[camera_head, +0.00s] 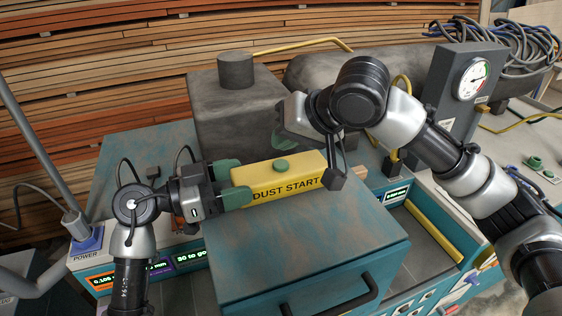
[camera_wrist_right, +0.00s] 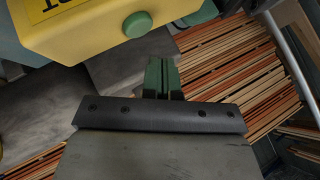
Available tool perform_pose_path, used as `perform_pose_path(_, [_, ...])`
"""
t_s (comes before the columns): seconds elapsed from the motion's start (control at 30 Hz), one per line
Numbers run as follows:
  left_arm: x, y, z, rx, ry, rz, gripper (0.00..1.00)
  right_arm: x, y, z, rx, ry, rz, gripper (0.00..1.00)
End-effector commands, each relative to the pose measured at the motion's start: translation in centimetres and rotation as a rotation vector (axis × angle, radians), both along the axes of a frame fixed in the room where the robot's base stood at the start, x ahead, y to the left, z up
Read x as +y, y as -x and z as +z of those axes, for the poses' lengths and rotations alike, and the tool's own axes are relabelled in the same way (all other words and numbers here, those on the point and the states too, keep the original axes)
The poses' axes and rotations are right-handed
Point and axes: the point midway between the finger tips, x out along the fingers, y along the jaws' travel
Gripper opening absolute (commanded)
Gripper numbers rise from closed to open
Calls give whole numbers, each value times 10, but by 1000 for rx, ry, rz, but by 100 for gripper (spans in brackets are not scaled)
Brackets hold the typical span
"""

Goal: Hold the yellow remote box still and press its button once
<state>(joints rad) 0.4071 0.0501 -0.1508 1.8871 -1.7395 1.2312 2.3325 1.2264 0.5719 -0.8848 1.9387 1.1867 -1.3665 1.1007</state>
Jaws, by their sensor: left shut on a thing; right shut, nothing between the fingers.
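The yellow remote box (camera_head: 300,178), lettered "DUST START", is at the centre of the head view above a teal cabinet. Its round green button (camera_head: 281,166) is on the top face. My left gripper (camera_head: 233,183) is shut on the box's left end, one green finger on each side. My right gripper (camera_head: 281,141) is shut and empty, just behind the button; its fingers are partly hidden by its own body. In the right wrist view its closed green fingertips (camera_wrist_right: 162,76) are close to the button (camera_wrist_right: 138,24), with a small gap showing. The box (camera_wrist_right: 85,25) fills the upper left there.
The teal cabinet (camera_head: 300,260) with a dark handle stands below the box. A grey block with a round knob (camera_head: 236,70) is behind it. A gauge post (camera_head: 465,85) stands at right, a "POWER" unit (camera_head: 87,240) at left. Stacked boards (camera_head: 120,60) line the back.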

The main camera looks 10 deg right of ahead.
Motion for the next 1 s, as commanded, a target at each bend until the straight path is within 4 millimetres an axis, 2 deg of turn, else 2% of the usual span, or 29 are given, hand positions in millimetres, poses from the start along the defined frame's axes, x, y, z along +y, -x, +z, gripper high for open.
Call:
perform_pose_path(0.2, [0, 0, -1, 1, -1, 0, 33, 0, 0, 23, -2, -2, 0, 0])
perform_pose_path(0.4, [0, 0, -1, 1, -1, 0, 33, 0, 0, 38, -1, 0, 1, 0])
perform_pose_path(1.0, [0, 0, -1, 1, -1, 0, 33, 0, 0, 38, 1, 0, 1, 0])
